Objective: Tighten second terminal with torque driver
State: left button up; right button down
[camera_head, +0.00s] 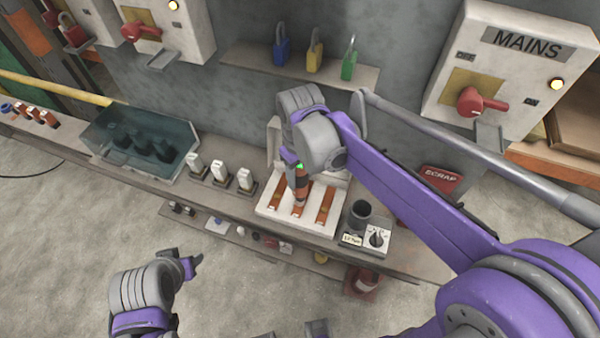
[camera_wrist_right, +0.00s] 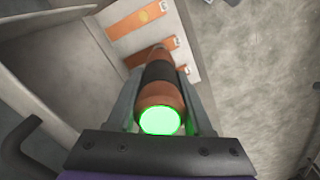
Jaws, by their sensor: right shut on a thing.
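The torque driver (camera_head: 302,183), orange with a black band, is in my right gripper (camera_head: 298,170). Its butt end glows green, and the driver (camera_wrist_right: 159,82) also shows between the two fingers of the right gripper (camera_wrist_right: 160,100) in the right wrist view. The white terminal block (camera_head: 265,203) carries several orange copper strips. The driver points down at the middle strip (camera_head: 298,211); its tip contact is too small to tell. My left gripper (camera_head: 190,266) is at the lower left, away from the bench, and its jaws are unclear.
A grey cup (camera_head: 360,213) and a dial box (camera_head: 376,240) stand right of the block. White fuse-like parts (camera_head: 220,172) and a glass-sided bin (camera_head: 140,143) are to its left. Padlocks (camera_head: 315,58) stand on a shelf behind. The MAINS box (camera_head: 500,70) is at upper right.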

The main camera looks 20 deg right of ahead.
pick_arm(q)
jog(key=shift+s+f+b, duration=0.3)
jog(key=shift+f+b, duration=0.15)
jog(key=shift+f, duration=0.25)
pick_arm(e)
jog(key=shift+f, duration=0.7)
dwell(0.8)
pick_arm(q)
jog(key=shift+r, duration=0.1)
pick_arm(e)
jog(key=shift+r, duration=0.1)
jog(key=shift+r+p, duration=1.55)
jog(key=shift+r, duration=1.5)
pick_arm(q)
jog(key=r, duration=0.1)
jog(key=w+r, duration=0.1)
jog(key=r, duration=0.1)
jog(key=w+r, duration=0.1)
jog(key=shift+r, duration=0.2)
